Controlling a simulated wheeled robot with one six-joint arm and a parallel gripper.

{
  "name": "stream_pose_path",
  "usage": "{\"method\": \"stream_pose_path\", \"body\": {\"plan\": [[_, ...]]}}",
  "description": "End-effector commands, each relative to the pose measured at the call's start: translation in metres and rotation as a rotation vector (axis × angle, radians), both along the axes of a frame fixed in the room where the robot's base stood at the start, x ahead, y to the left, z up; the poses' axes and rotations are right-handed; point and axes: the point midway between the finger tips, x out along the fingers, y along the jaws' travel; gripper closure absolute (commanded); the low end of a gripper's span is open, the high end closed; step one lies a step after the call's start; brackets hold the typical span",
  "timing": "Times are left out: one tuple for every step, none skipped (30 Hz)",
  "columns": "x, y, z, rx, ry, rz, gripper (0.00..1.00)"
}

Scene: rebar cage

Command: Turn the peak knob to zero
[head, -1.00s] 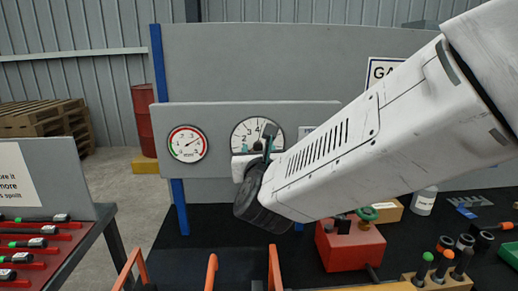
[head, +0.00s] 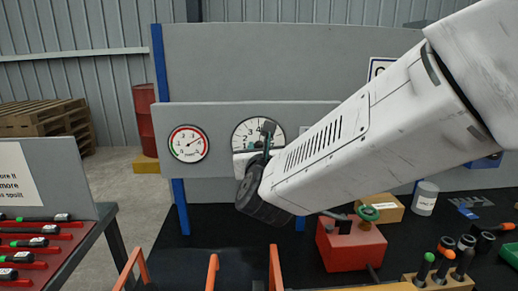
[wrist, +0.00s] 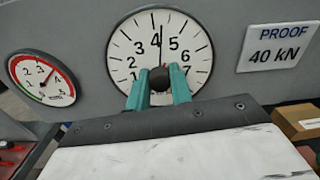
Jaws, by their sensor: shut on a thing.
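The large white round gauge (head: 242,134) sits on the grey panel behind my gripper; it also shows in the wrist view (wrist: 128,50). Its dark peak knob (wrist: 159,78) is at the middle of the dial. My gripper (head: 268,138) has its two teal fingers shut on the knob, one on each side, in the wrist view (wrist: 158,84). A thin dark hand (wrist: 160,40) points nearly straight up, between 4 and 5. The lower part of the dial is hidden by the fingers and my gripper body.
A smaller red-rimmed gauge (head: 188,144) is to the left on the same panel. A "PROOF 40 kN" plate (wrist: 278,45) is to the right. A red box with a green knob (head: 350,245) stands below my arm. Orange hooks (head: 212,272) rise at the front.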

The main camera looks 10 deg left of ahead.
Motion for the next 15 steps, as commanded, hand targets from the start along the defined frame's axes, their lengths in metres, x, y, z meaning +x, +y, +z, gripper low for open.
{"method": "stream_pose_path", "body": {"plan": [[-0.0001,0.0001,0.0002,-0.017,-0.005,0.0,1.0],[-0.0001,0.0001,0.0002,-0.032,-0.008,0.0,1.0],[-0.0001,0.0001,0.0002,-0.053,-0.014,0.0,1.0],[-0.0001,0.0001,0.0002,-0.072,-0.019,0.0,1.0],[-0.0001,0.0,0.0002,-0.091,-0.024,0.0,1.0],[-0.0001,0.0,0.0002,-0.119,-0.031,0.0,1.0],[-0.0001,0.0,0.0003,-0.142,-0.038,0.0,1.0],[-0.0001,0.0,0.0003,-0.167,-0.044,0.0,1.0],[-0.0002,0.0,0.0003,-0.2,-0.053,0.0,1.0],[-0.0002,0.0,0.0003,-0.227,-0.06,0.0,1.0],[-0.0002,0.0,0.0003,-0.254,-0.067,0.0,1.0],[-0.0002,0.0,0.0003,-0.291,-0.076,0.0,1.0],[-0.0002,0.0,0.0003,-0.318,-0.083,0.0,1.0],[-0.0002,-0.0001,0.0003,-0.346,-0.091,0.0,1.0],[-0.0002,-0.0001,0.0003,-0.383,-0.1,0.0,1.0]]}}
